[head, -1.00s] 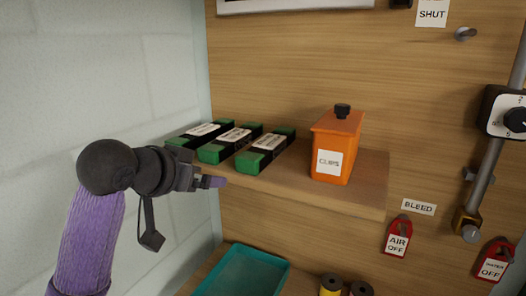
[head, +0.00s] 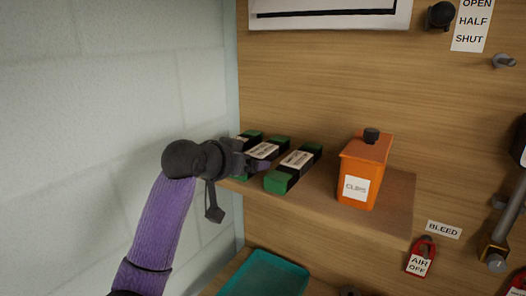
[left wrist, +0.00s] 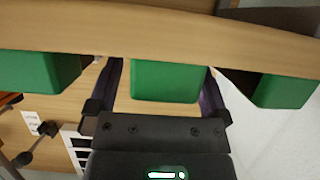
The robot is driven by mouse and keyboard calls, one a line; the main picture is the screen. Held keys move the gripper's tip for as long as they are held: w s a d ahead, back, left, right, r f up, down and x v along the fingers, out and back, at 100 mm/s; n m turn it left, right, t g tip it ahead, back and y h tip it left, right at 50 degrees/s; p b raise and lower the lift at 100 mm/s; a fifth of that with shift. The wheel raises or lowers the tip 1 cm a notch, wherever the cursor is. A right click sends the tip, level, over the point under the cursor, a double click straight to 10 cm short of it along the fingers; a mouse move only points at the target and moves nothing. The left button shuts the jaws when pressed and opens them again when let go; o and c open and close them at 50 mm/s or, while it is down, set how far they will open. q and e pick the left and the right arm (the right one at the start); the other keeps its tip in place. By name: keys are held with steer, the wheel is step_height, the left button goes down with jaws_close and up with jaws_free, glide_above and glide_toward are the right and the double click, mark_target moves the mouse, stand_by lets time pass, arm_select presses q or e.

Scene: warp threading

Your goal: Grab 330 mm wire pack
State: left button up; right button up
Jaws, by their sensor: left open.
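Three black wire packs with green ends and white labels lie side by side on the wooden shelf (head: 395,205): a left pack (head: 250,134), a middle pack (head: 273,147) and a right pack (head: 297,165). The label print is too small to read. My left gripper (head: 257,160) is open at the front end of the middle pack and partly hides it and the left pack. In the left wrist view, its two fingers stand on either side of the middle pack's green end (left wrist: 165,82). The other two packs lie outside the fingers. My right gripper is out of view.
An orange CLIPS box (head: 366,170) with a black knob stands on the shelf right of the packs. A pale wall (head: 90,100) is close on the left. A teal tray (head: 265,275) sits below the shelf. A red AIR OFF tag (head: 420,258) hangs at the lower right.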

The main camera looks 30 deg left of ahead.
arm_select(q)
jaws_close()
stand_by(0.4)
